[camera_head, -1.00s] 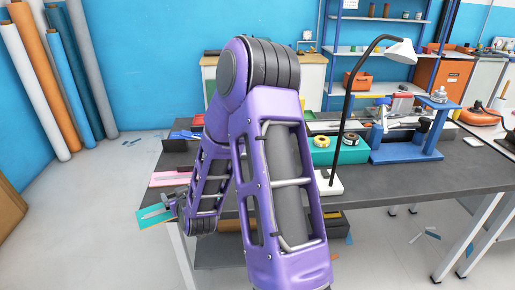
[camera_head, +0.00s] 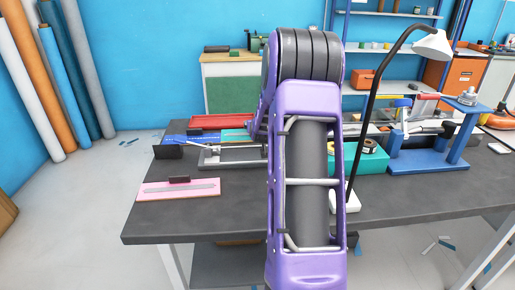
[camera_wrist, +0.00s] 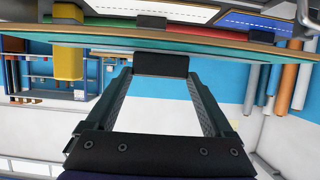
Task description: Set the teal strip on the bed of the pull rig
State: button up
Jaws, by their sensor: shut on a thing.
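The teal strip (camera_wrist: 215,50) runs across the top of the wrist view, with a black block (camera_wrist: 160,65) on it between my fingertips. My gripper (camera_wrist: 160,76) is shut on this block. In the head view, a piece of the teal strip (camera_head: 235,135) shows left of my arm, above the back of the table; the rest, and my gripper, are hidden behind my arm. A low grey metal device (camera_head: 228,157), possibly the pull rig, stands just in front of it, its right end hidden. I cannot tell whether strip and device touch.
A pink strip (camera_head: 165,190) with a black block lies at the table's front left. A red strip (camera_head: 215,121) and a blue strip (camera_head: 186,139) lie at the back. A black lamp (camera_head: 367,120), a teal box (camera_head: 372,160) and a blue stand (camera_head: 435,159) are on the right.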

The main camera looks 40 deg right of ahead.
notch_tip(320, 180, down, 8)
jog(key=shift+r+b, duration=0.25)
jog(key=shift+b, duration=0.1)
jog(key=shift+f, duration=0.2)
jog(key=o, duration=1.2)
jog(key=shift+c, duration=0.2)
jog(key=shift+r, duration=0.25)
jog(key=v, duration=1.2)
jog(key=shift+p, duration=0.3)
jog(key=shift+f, duration=0.1)
